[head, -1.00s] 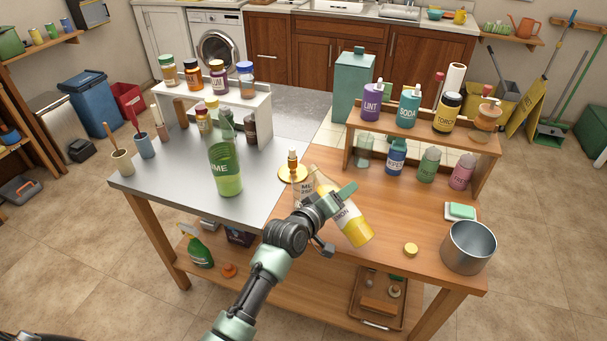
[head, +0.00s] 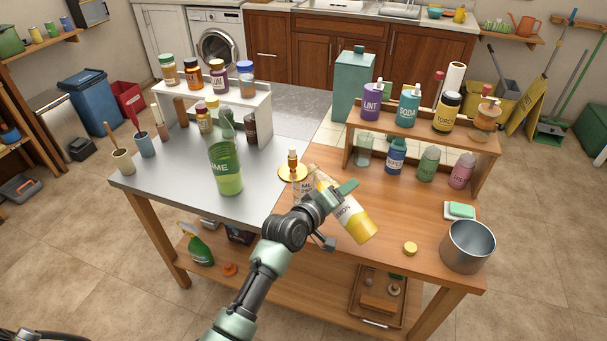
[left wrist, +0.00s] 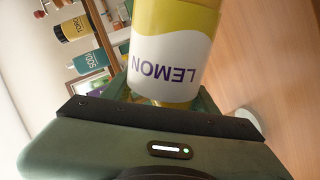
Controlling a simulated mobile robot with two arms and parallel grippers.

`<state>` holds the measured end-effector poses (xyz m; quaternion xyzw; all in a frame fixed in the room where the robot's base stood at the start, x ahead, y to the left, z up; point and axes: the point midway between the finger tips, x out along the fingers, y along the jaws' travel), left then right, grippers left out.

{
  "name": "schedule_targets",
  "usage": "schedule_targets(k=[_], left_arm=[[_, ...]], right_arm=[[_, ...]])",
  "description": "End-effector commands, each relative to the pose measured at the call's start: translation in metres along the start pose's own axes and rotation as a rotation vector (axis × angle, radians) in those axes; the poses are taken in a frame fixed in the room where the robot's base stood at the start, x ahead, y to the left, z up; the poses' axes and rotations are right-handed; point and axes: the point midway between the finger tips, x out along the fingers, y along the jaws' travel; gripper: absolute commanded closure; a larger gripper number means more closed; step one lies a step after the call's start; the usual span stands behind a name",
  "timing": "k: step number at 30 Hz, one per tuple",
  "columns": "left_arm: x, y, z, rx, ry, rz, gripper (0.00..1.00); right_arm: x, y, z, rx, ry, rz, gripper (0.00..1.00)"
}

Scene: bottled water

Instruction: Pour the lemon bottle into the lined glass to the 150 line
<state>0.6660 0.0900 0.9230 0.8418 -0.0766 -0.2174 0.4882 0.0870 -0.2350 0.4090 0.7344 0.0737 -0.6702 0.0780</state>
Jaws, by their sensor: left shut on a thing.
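The lemon bottle (head: 354,219) is tilted in the head view, its base low at the right and its neck up at the left, over or beside the lined glass. Yellow liquid sits toward its base. My left gripper (head: 345,194) is shut around it; the left wrist view shows the LEMON label (left wrist: 170,65) close up. The lined glass (head: 302,188), with ML marks, stands near the seam of the table, partly hidden by my arm and the bottle. Its fill level cannot be read, and no stream is visible. My right gripper is not in view.
A yellow cap (head: 410,248) and steel pot (head: 468,247) are at the right. A bottle shelf (head: 430,133) stands behind.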

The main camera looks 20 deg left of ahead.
Motion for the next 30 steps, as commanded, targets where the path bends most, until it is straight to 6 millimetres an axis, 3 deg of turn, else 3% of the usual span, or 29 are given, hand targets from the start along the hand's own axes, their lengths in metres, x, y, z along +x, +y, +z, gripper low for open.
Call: schedule_targets(k=[30], left_arm=[[-0.0007,0.0038,0.0022,-0.107,-0.033,0.005,1.0]], right_arm=[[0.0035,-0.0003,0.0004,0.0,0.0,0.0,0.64]])
